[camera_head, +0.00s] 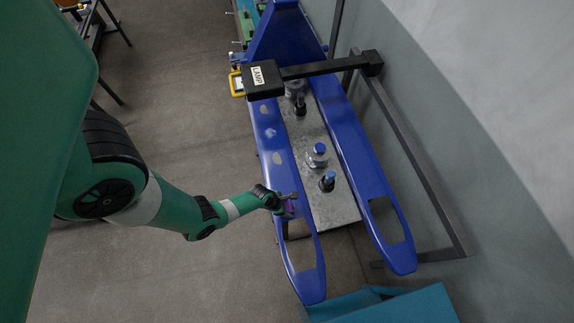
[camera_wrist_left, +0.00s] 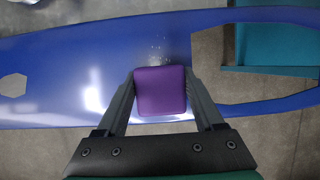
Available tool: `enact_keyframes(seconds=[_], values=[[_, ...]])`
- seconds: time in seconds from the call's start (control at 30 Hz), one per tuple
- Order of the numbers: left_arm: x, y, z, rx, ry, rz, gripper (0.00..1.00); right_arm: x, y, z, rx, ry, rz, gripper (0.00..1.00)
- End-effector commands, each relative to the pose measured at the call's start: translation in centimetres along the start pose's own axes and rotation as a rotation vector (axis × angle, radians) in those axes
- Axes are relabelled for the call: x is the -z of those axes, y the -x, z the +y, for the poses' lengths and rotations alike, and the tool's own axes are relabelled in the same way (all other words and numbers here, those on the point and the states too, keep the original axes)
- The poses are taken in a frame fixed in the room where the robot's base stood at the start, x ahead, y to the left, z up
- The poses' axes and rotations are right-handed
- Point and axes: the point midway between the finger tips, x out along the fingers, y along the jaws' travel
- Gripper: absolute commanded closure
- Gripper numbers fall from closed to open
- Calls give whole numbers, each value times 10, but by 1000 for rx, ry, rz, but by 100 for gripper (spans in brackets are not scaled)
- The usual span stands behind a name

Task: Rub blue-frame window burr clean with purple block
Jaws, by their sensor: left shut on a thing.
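The blue frame (camera_head: 268,130) is a long fork-shaped piece with two prongs, each with a window opening near its end. My left gripper (camera_head: 287,205) is at the near prong, just above its window. In the left wrist view, my left gripper (camera_wrist_left: 160,95) is shut on the purple block (camera_wrist_left: 160,90), which lies over the blue frame (camera_wrist_left: 80,65) beside the window's edge. Small pale specks, the burr (camera_wrist_left: 154,53), show on the blue surface just beyond the block. Whether the block touches the frame is unclear. My right gripper is not in view.
A grey metal plate (camera_head: 340,205) with several posts lies between the prongs. A black lamp (camera_head: 262,79) on an arm hangs over the frame. A teal bin (camera_head: 400,306) stands below the prong ends. A grey wall (camera_head: 500,140) is at the right.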

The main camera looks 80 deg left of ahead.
Motion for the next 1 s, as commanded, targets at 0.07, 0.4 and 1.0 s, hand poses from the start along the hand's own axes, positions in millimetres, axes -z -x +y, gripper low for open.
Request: enact_keyframes(seconds=[0.07,0.4,1.0], values=[[1,-2,0,0,0,-1,100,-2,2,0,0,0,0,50],[6,3,0,-1,1,-1,100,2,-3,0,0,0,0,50],[-3,-5,0,0,-2,-1,100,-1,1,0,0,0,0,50]])
